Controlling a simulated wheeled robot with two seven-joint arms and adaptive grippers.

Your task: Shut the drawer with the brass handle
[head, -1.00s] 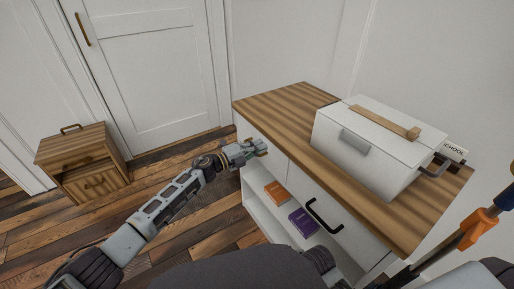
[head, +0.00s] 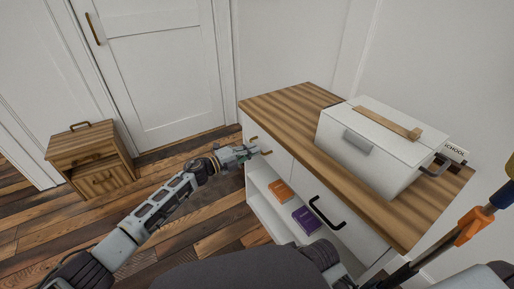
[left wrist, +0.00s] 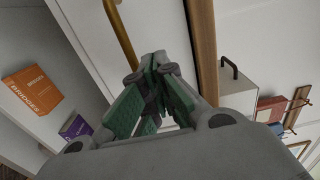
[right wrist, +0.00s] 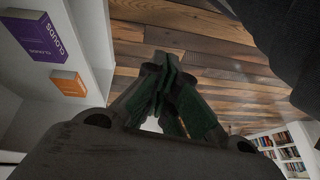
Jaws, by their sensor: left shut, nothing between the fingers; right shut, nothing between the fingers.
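The brass handle (head: 266,152) is on the white front of the left drawer (head: 279,150), under the cabinet's wooden top. It also shows in the left wrist view (left wrist: 121,38). This drawer front looks about level with the front beside it; no clear gap shows, but my gripper partly covers it. My left gripper (head: 257,150) is shut and empty, just in front of the drawer at the handle. I cannot tell whether it touches. My right gripper (right wrist: 160,68) is shut and empty, low in front of the cabinet's open shelf, and is hidden in the head view.
The cabinet top (head: 285,100) carries a white box (head: 370,150) with a wooden handle. A black handle (head: 325,212) sits on the neighbouring front. A small wooden cabinet (head: 90,160) stands left; floor between is clear.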

